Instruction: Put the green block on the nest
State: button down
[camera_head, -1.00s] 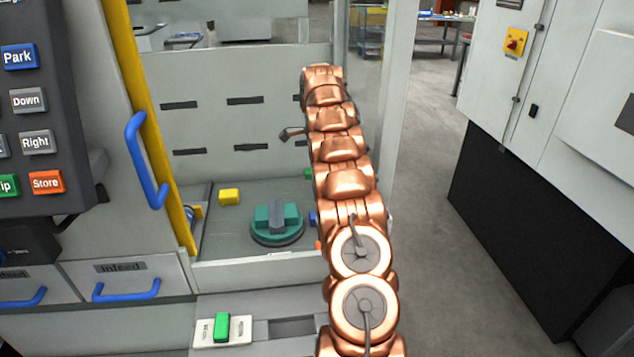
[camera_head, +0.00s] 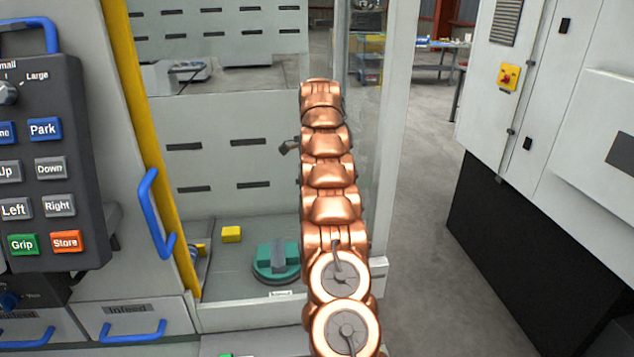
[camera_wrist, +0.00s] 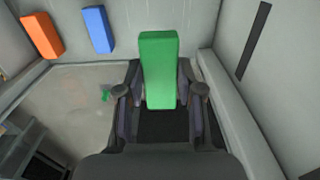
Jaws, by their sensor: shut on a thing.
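A green block (camera_wrist: 158,70) stands between the two dark fingers of my gripper (camera_wrist: 160,105) in the wrist view, and the gripper is shut on it. In the head view my arm hides the gripper and this block. A round teal fixture (camera_head: 268,273) with a raised block shape and a grey bar sits on the machine floor, partly behind my arm. I cannot tell whether it is the nest. A sliver of another green thing (camera_head: 225,355) shows at the bottom edge of the head view.
A yellow block (camera_head: 231,234) lies left of the teal fixture. The wrist view shows an orange block (camera_wrist: 41,36) and a blue block (camera_wrist: 98,29) at upper left. A control panel (camera_head: 48,160) and a blue door handle (camera_head: 155,213) stand left; a grey cabinet (camera_head: 560,120) stands right.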

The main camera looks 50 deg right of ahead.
jog(key=shift+r+p, duration=0.3)
jog(key=shift+r, duration=0.3)
jog(key=shift+a+r, duration=0.15)
jog(key=shift+a, duration=0.5)
jog(key=s+a+f+b, duration=0.25)
jog(key=s+a, duration=0.25)
jog(key=a, duration=0.3)
jog(key=s+a+f+b, duration=0.2)
jog(key=s+a+b, duration=0.25)
jog(key=a, duration=0.45)
jog(key=s+a+f+b, duration=0.2)
jog(key=s+a, duration=0.4)
jog(key=a, duration=0.2)
jog(key=p, duration=0.5)
send_over(275, 252)
jog(key=shift+f, duration=0.9)
jog(key=shift+f+p, duration=0.6)
jog(key=shift+f, duration=1.15)
jog(key=shift+f, duration=0.15)
